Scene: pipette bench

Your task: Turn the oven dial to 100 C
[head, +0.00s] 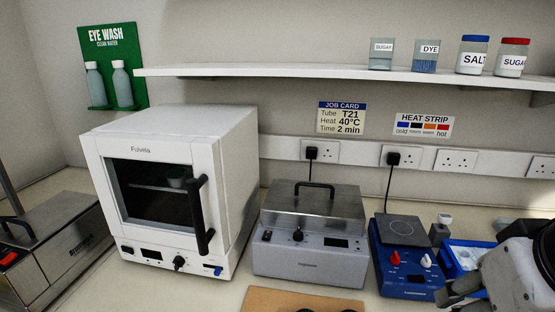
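The white oven (232,150) stands on the bench at the left, with its dark-windowed door shut and a black vertical handle (201,215) on the door's right side. The black oven dial (179,263) sits on the panel below the door, between a dark display (152,254) and a small blue control (216,271). The dial's marks and setting are too small to read. My gripper (457,290) is at the lower right corner, far from the oven. It is partly cut off, and its finger opening is not clear.
A grey lidded bath (310,260) stands right of the oven, then a blue hotplate (405,285) with red and white knobs. A blue tray (455,268) is beside my gripper. A metal unit (60,245) is at far left. A brown board (275,300) lies in front.

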